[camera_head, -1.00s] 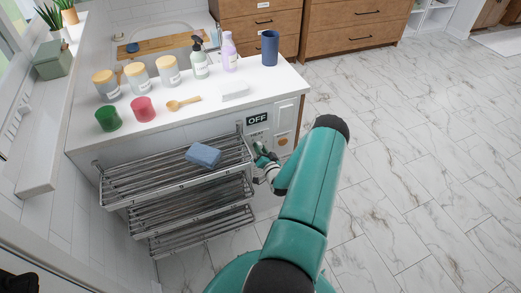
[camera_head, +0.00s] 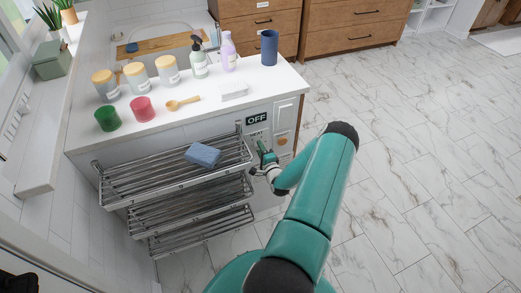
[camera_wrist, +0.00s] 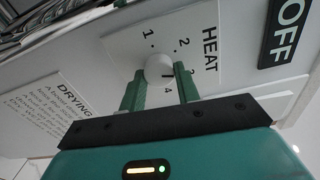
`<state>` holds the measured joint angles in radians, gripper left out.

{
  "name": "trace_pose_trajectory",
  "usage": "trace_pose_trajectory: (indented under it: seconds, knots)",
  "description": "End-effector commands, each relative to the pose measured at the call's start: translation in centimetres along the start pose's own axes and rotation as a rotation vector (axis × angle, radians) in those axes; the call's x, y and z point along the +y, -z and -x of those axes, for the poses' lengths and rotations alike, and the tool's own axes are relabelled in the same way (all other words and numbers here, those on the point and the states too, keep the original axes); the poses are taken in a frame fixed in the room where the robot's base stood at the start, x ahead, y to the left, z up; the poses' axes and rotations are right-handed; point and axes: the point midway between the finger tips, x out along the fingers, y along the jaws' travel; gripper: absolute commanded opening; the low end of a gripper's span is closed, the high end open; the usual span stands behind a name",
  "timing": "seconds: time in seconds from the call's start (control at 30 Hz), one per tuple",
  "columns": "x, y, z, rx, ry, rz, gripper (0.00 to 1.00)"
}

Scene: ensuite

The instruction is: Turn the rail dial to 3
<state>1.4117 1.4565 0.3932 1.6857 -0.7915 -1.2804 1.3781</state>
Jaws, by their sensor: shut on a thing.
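The rail dial (camera_wrist: 158,66) is a small round white knob on a white plate headed HEAT (camera_wrist: 209,50), with numbers printed around it. My gripper (camera_wrist: 160,73) has its two green fingers on either side of the knob and is shut on it. A short dark mark shows on the knob, on the side near the 4; its exact setting is hard to read. In the head view my gripper (camera_head: 265,158) is at the cabinet's front panel, right of the rail rack (camera_head: 175,172); the dial is hidden there.
An OFF sign (camera_head: 256,119) is above the dial. A DRYING notice (camera_wrist: 55,105) is left of it in the wrist view. A blue block (camera_head: 203,155) lies on the top rack. Jars, cups and bottles stand on the white counter (camera_head: 215,110). The floor to the right is clear.

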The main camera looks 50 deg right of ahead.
Motion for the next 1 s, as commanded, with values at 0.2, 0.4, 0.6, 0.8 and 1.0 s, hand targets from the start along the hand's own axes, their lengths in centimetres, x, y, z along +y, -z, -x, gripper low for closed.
trace_pose_trajectory:
  seconds: [0.2, 0.4, 0.6, 0.8, 1.0]
  knots:
    - [0.1, 0.05, 0.13, 0.001, 0.0, -0.134, 0.09]
    - [0.15, 0.02, 0.14, 0.001, 0.0, -0.203, 0.09]
    - [0.17, 0.01, 0.14, 0.0, -0.001, -0.228, 0.09]
    - [0.17, 0.01, 0.14, 0.0, -0.001, -0.229, 0.09]
    - [0.18, 0.02, 0.15, 0.0, -0.001, -0.228, 0.44]
